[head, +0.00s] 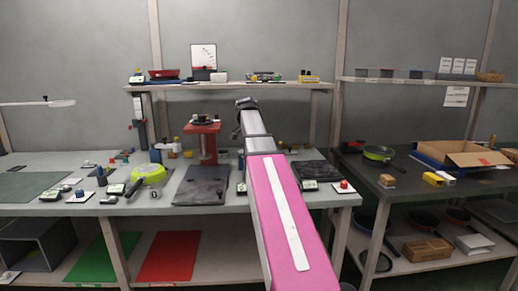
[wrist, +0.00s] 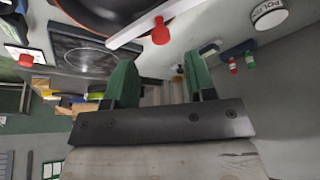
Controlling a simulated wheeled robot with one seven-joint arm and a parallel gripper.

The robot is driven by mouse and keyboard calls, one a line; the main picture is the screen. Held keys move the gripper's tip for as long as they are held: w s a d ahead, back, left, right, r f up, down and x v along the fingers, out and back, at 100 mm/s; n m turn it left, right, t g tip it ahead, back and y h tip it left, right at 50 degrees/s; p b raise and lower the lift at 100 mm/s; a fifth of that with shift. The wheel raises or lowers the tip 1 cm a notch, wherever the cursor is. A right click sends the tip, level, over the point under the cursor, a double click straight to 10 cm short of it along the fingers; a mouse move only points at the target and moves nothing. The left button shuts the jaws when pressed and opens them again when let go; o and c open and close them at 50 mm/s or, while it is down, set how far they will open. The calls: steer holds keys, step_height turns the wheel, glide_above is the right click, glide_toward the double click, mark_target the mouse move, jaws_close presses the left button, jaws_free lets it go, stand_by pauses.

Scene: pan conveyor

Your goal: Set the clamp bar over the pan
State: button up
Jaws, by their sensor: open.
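In the wrist view my gripper (wrist: 158,82) is open, with two green fingers apart and nothing between them. Beyond the fingertips is part of a dark pan with a red side (wrist: 105,18), cut off by the top edge. A pale bar with a red knob (wrist: 128,36), which looks like the clamp bar, runs slantwise at the pan's edge. I cannot tell whether it touches the pan. In the head view my arm reaches over the bench and its fingertips are hidden. A green pan (head: 150,174) lies on the bench at left.
A red stand (head: 208,148) is on the bench left of my arm. Dark plates (head: 201,187) lie on the bench top. A shelf (head: 230,87) with several small items runs behind. At right, another bench holds an open cardboard box (head: 478,156).

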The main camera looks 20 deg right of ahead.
steer(key=shift+v, duration=2.6)
